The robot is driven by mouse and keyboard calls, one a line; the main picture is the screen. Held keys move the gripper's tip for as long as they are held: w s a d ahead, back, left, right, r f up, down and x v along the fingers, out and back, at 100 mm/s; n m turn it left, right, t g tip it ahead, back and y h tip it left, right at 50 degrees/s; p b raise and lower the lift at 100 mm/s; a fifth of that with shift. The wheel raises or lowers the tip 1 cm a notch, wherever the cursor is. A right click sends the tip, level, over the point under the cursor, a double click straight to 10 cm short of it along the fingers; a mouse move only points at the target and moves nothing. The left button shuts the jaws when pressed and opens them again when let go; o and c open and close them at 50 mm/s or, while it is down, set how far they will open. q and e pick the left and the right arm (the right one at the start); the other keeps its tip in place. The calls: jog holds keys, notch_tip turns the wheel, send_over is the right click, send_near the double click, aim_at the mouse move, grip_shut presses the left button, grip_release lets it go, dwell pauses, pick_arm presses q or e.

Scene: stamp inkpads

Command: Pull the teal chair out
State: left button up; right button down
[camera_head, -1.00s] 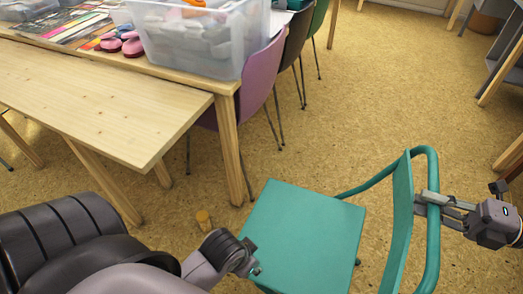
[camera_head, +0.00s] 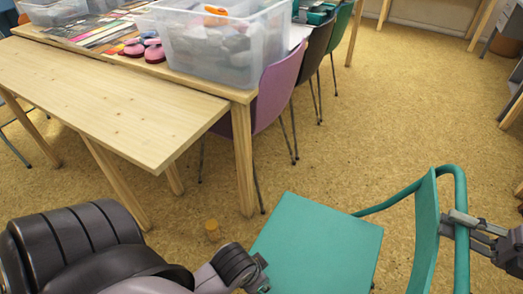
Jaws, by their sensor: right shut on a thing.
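The teal chair (camera_head: 312,246) stands on the floor at the bottom right of the wooden table, its seat clear of the tabletop. Its upright backrest (camera_head: 426,228) is on the right, with a curved teal tube frame around it. My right gripper (camera_head: 455,222) reaches in from the right and is shut on the chair's back frame. My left gripper (camera_head: 262,275) is low in the view, by the left edge of the seat. Its fingers are small and partly cut off, so I cannot tell if they are open or touching the seat.
The wooden table (camera_head: 110,100) fills the upper left, with a clear storage box (camera_head: 215,45) and pink items (camera_head: 145,48) on it. A purple chair (camera_head: 278,88) and darker chairs stand along its right side. Floor beyond is open.

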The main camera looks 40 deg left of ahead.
pick_arm(q)
jog(key=shift+f, duration=0.15)
pick_arm(e)
jog(key=c, duration=1.9)
grip_release()
jog(key=shift+s+a+f+g+h, duration=0.15)
jog(key=shift+s+a+f, duration=0.1)
jog(key=shift+f, duration=0.35)
jog(key=shift+s+a+f+g+h, duration=0.15)
jog(key=shift+s+a+f, duration=0.05)
jog(key=shift+f, duration=0.35)
pick_arm(q)
jog(key=shift+a+f, duration=0.15)
jog(key=shift+a, duration=0.15)
pick_arm(e)
jog(key=shift+o, duration=1.2)
jog(key=shift+w+a, duration=0.2)
jog(key=shift+a, duration=0.15)
jog(key=shift+o, duration=1.3)
jog(key=shift+r, duration=0.15)
jog(key=shift+o, duration=0.2)
jog(key=shift+d, duration=0.2)
jog(key=shift+w+r, duration=0.1)
pick_arm(q)
jog(key=shift+d, duration=0.1)
